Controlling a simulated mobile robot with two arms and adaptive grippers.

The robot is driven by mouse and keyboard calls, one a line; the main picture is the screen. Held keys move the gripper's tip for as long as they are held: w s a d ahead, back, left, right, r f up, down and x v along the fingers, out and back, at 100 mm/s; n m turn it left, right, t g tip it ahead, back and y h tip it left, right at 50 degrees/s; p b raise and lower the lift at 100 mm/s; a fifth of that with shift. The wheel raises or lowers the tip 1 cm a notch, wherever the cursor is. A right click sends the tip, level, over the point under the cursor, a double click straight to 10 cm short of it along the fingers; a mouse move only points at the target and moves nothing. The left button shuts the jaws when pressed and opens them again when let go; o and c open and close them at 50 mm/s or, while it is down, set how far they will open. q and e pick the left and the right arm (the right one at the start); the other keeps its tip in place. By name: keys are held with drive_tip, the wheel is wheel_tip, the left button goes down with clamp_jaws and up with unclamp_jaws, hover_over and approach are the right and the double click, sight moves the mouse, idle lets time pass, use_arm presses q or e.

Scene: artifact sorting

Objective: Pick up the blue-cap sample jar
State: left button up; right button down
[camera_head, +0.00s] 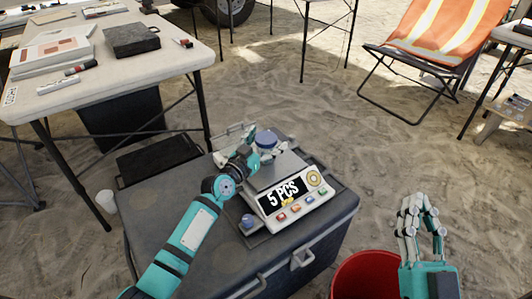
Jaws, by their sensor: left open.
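A sample jar with a blue cap (267,138) stands on the pan of a digital scale (285,198) that reads "5 PCS". My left gripper (253,152) is open at the left side of this jar, very close to it; I cannot tell whether they touch. The lower part of the jar is partly hidden by the gripper. A second small blue-topped item (248,221) sits on the grey tray left of the scale's front. My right gripper (421,212) is open and empty, with fingers pointing up, at the lower right, away from the scale.
The scale stands on a dark grey case (185,238). A red bucket (350,272) is at the lower right, beside my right gripper. A white table (110,85) with papers, markers and a dark box (131,39) is at the upper left. An orange folding chair (428,35) stands behind on sand.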

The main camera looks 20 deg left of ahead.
use_arm(q)
drive_tip(key=c, duration=1.3)
